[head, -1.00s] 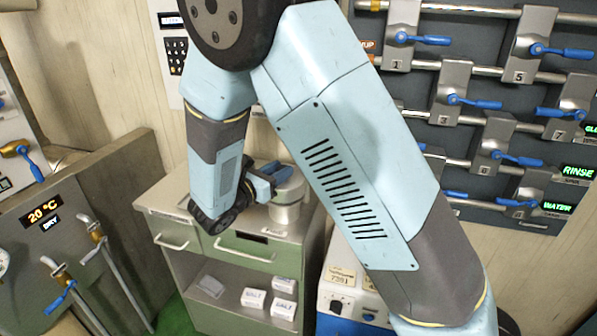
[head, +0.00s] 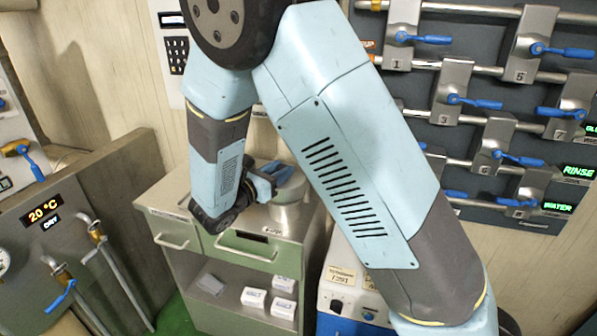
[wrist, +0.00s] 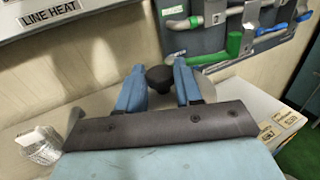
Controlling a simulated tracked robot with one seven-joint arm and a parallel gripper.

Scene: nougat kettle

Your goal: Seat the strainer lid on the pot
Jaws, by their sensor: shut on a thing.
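The pot (head: 291,216) is a grey metal cylinder on top of the green-grey cabinet in the head view, partly hidden by my gripper and upper arm. My gripper (head: 272,173) is at the pot's top, with blue fingers. In the wrist view my gripper (wrist: 160,82) has its fingers on either side of a black knob (wrist: 160,76), and it is shut on this knob of the strainer lid. A pale rim of the lid (wrist: 217,66) shows behind the right finger. I cannot tell whether the lid touches the pot's rim all round.
The cabinet (head: 165,205) has drawers and a shelf with small white boxes (head: 254,297). A blue-and-white unit (head: 343,297) stands to its right. A wall panel with blue-handled valves (head: 470,100) is at right.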

